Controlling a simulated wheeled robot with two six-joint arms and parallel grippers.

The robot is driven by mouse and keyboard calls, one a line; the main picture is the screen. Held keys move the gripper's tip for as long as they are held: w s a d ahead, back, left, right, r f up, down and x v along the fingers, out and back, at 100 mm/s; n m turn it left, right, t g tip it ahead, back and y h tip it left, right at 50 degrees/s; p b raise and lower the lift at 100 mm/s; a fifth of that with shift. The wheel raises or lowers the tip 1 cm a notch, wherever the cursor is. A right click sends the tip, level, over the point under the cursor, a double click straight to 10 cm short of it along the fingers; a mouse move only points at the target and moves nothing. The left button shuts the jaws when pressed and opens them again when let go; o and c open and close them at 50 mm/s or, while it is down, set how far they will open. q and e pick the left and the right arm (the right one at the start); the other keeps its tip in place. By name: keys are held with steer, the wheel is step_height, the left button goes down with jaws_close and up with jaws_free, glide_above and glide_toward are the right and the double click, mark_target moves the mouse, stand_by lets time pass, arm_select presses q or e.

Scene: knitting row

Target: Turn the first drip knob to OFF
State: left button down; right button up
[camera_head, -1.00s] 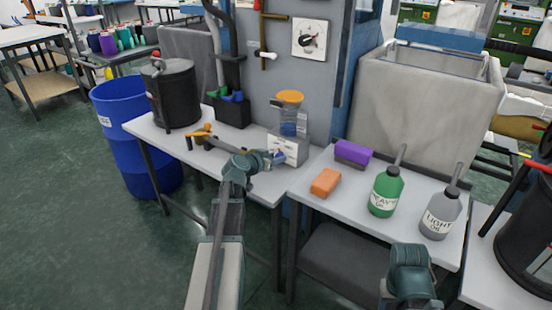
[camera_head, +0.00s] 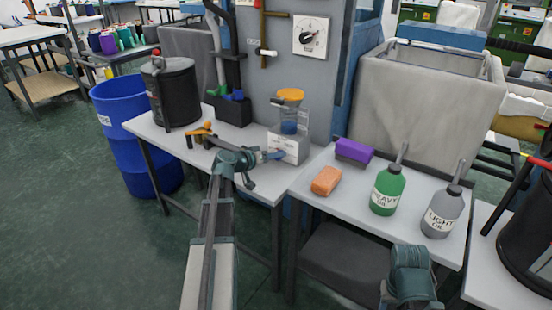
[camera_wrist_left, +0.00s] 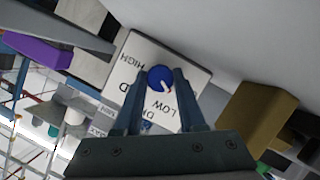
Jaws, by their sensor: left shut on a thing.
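The drip unit (camera_head: 290,128) stands at the right end of the left table, with an amber top and a grey base. In the left wrist view its white panel (camera_wrist_left: 185,62) carries a round blue knob (camera_wrist_left: 158,74) with a white pointer mark. HIGH and LOW are legible; another label is partly covered by a finger, and no OFF label is visible. The pointer mark slants toward the lower right, beside LOW. My left gripper (camera_wrist_left: 160,84) is shut on the blue knob, one finger on each side; it also shows in the head view (camera_head: 274,155).
An orange tool (camera_head: 201,134) and a black pot (camera_head: 172,92) share the left table. An orange block (camera_head: 326,181), a purple block (camera_head: 354,151), a green bottle (camera_head: 387,190) and a grey bottle (camera_head: 441,211) stand on the right table. A dial (camera_head: 310,37) hangs above.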

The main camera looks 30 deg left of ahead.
arm_select(q)
steer(key=shift+a+f+n+h+b, duration=0.1)
steer(key=shift+f+n+h+b, duration=0.15)
steer(key=shift+n+h+b, duration=0.75)
steer(key=shift+n+t+h+b, duration=0.3)
steer(key=shift+n+t+b, duration=0.1)
steer(key=shift+n, duration=0.6)
steer(key=shift+r, duration=0.1)
steer(key=c, duration=0.5)
jaws_free()
steer(key=p+v, duration=0.2)
steer(key=v, duration=1.2)
steer(key=shift+p, duration=0.3)
